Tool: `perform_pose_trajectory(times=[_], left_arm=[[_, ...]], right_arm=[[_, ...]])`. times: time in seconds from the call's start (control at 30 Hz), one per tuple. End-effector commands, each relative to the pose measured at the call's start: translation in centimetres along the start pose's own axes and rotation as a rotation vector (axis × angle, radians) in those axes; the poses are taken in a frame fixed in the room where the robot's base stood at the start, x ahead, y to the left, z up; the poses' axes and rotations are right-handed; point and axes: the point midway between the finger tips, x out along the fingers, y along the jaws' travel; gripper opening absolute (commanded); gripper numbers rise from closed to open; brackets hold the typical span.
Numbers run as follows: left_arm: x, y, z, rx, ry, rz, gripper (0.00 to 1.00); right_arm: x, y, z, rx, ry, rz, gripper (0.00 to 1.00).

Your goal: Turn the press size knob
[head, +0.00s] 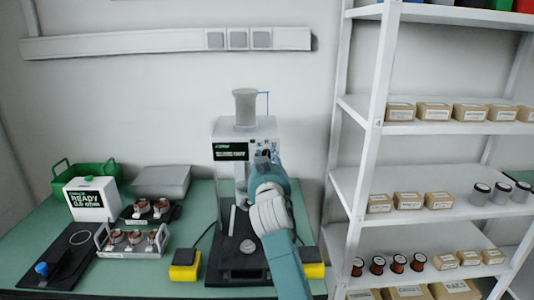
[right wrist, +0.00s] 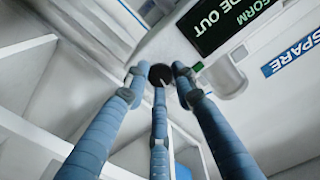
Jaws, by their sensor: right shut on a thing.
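The press (head: 230,133) is a white machine with a grey cylinder on top and a dark display. It stands on the green bench in the middle of the head view. The size knob (right wrist: 160,73) is small, round and black on the press front, seen in the right wrist view. My right gripper (right wrist: 162,82) is shut on this knob, with its blue fingers around it. In the head view the same gripper (head: 264,163) is at the right side of the press front and hides the knob. My left gripper is out of view.
The bench (head: 130,274) carries a green basket (head: 100,172), a white box marked READY (head: 92,199) and a rack of copper stators (head: 132,243) on the left. Two yellow-and-black blocks (head: 186,267) flank the press base. White shelving (head: 372,130) with boxes stands close on the right.

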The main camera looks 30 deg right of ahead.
Motion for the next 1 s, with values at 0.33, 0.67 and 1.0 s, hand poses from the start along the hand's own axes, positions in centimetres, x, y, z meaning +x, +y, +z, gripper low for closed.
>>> perform_pose_trajectory(times=[0.33, 0.67, 1.0], left_arm=[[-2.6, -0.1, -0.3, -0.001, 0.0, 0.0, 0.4], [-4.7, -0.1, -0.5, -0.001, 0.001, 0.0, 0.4], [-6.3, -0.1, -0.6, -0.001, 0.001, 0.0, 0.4]], right_arm=[[0.0, 0.0, -0.1, -0.333, -0.004, 0.001, 0.0], [0.0, 0.0, -0.1, -0.643, -0.005, 0.0, 0.0], [0.0, 0.0, 0.0, -0.902, -0.003, 0.0, 0.0]])
